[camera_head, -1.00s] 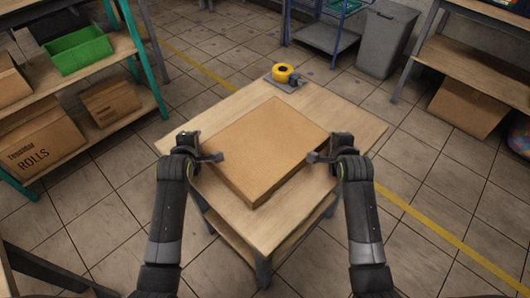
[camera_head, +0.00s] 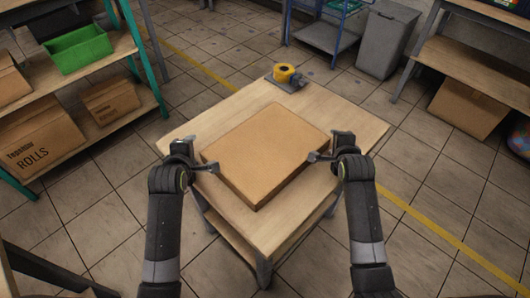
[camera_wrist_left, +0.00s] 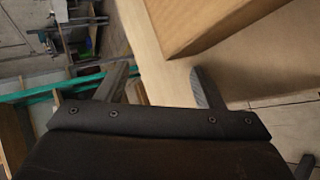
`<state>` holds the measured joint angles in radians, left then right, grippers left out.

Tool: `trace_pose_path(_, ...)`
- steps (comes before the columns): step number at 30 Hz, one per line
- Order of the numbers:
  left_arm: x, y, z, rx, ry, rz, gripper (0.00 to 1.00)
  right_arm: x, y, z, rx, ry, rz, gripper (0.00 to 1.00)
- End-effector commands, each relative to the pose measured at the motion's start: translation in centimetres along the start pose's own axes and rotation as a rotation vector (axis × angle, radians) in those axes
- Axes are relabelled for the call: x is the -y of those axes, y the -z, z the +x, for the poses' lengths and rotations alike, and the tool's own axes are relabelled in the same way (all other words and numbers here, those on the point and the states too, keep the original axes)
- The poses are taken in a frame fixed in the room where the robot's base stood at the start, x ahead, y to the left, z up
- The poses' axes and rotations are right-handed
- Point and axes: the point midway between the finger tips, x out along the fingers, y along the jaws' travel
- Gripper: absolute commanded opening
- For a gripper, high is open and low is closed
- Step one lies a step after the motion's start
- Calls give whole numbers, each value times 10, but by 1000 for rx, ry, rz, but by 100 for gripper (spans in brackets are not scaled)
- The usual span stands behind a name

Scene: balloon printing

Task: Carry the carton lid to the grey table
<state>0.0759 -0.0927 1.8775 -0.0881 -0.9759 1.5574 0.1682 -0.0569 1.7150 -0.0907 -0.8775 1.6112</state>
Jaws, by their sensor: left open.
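The carton lid (camera_head: 264,150), a flat brown cardboard piece, lies on the wooden table (camera_head: 350,120). In the left wrist view, part of the lid (camera_wrist_left: 205,18) shows at the top right. My left gripper (camera_head: 198,157) is open and empty beside the lid's left side; its two fingers (camera_wrist_left: 160,85) stand apart in the wrist view, with the lid beyond the right one. My right gripper (camera_head: 328,150) looks open and is close to the lid's right corner; I cannot tell whether it touches. I cannot identify a grey table for certain.
A yellow tape roll (camera_head: 284,72) on a grey base is at the table's far corner. A shelf with a green bin (camera_head: 78,50) and cartons is at left. A grey bin (camera_head: 388,40), a blue-framed cart (camera_head: 325,38) and another shelf (camera_head: 470,60) stand behind. Tiled floor lies open at right.

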Motion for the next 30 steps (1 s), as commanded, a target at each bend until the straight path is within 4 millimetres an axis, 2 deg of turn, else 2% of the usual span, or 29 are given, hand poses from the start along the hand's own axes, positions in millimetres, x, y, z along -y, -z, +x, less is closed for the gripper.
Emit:
trace_pose_path(1,0,-1,-7,2,-8,-5,61,-21,5,5,-11,-47,-10,64)
trace_pose_path(9,-7,-3,-39,9,-27,-10,61,-21,5,5,-11,-47,-9,64)
trace_pose_path(17,-9,-4,-50,11,-35,-11,61,-20,4,3,-11,-46,-9,64)
trace_pose_path(23,-10,-4,-50,11,-36,-11,61,-18,3,-13,-10,-39,-9,64)
trace_pose_path(30,-11,-4,-51,11,-36,-11,61,-12,0,-46,-6,-23,-4,64)
